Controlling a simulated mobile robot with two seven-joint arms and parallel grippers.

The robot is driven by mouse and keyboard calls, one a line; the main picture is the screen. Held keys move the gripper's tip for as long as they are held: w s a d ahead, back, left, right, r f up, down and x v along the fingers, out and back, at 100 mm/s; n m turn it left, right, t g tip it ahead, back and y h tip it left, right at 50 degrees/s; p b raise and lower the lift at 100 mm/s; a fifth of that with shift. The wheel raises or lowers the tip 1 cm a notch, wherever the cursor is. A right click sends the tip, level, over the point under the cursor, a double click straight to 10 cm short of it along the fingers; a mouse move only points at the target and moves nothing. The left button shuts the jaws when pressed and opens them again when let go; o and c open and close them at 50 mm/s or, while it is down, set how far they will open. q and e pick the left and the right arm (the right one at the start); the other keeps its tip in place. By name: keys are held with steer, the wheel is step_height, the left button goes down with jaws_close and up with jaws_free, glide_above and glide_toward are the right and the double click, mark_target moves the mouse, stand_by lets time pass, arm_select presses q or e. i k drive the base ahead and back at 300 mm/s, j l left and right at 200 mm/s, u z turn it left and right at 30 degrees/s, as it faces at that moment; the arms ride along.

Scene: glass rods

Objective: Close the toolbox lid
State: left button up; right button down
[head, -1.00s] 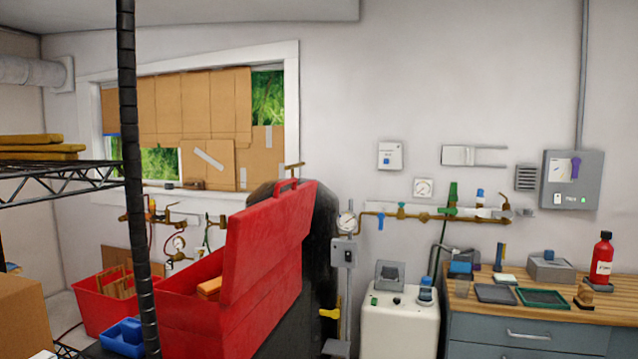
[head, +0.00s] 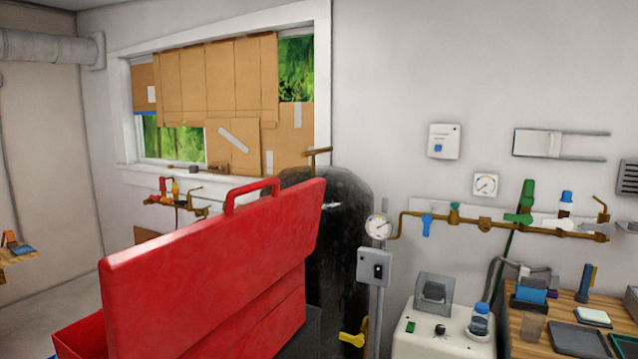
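The red toolbox (head: 285,310) stands at the lower left of the head view, close to me. Its red lid (head: 215,262) is raised and tilted, with its broad face toward me and a handle (head: 250,197) on its top edge. A sliver of the open box's rim (head: 78,342) shows at the left, below the lid. The lid hides most of the inside. Neither of my grippers is in the head view.
A black cylinder (head: 345,225) stands right behind the toolbox. A gauge post with a grey switch box (head: 375,268) and a white cabinet (head: 447,335) are to its right. A wooden bench (head: 540,335) with small items is at the lower right. Brass pipework (head: 490,224) runs along the wall.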

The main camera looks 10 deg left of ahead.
mark_target(161, 296)
steer(key=i+l+u, duration=0.55)
steer(key=i, duration=0.2)
